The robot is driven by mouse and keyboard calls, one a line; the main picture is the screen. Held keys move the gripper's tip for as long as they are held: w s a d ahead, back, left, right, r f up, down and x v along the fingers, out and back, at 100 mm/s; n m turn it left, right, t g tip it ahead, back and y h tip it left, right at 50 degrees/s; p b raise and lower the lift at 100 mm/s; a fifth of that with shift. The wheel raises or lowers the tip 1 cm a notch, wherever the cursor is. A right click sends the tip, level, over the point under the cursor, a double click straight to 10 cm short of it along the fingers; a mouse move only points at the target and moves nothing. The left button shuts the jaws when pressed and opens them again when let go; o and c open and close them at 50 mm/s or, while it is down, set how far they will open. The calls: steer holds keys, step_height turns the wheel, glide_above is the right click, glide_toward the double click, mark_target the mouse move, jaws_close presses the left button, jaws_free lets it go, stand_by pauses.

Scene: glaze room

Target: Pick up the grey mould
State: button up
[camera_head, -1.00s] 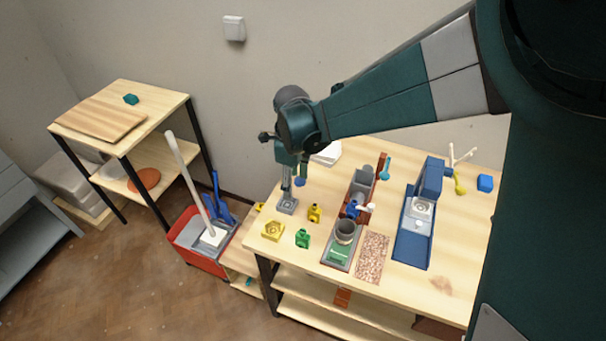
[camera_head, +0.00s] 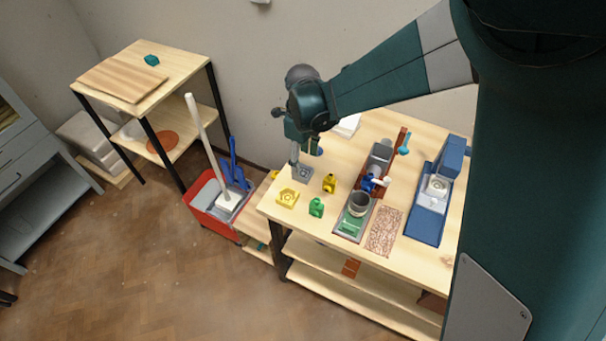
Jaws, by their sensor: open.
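The grey mould (camera_head: 304,175) is a small, flat grey piece on the table's left part, just behind the yellow mould (camera_head: 287,199). My gripper (camera_head: 295,164) points down from the arm at the mould's left side and is open. Its fingers overlap the mould in the picture. I cannot tell whether they touch it or are around it, and part of the mould is hidden behind them.
A yellow block (camera_head: 329,184) and a green block (camera_head: 316,207) stand close by on the table (camera_head: 408,250). A grey tray (camera_head: 349,229) with a cup (camera_head: 359,204) and a blue machine (camera_head: 431,215) stand to the right. A red bucket (camera_head: 214,221) is left of the table.

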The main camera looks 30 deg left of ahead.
mark_target(303, 173)
steer(key=shift+f, duration=0.2)
steer(key=shift+f, duration=2.6)
steer(key=shift+c, duration=0.5)
steer(key=c, duration=0.9)
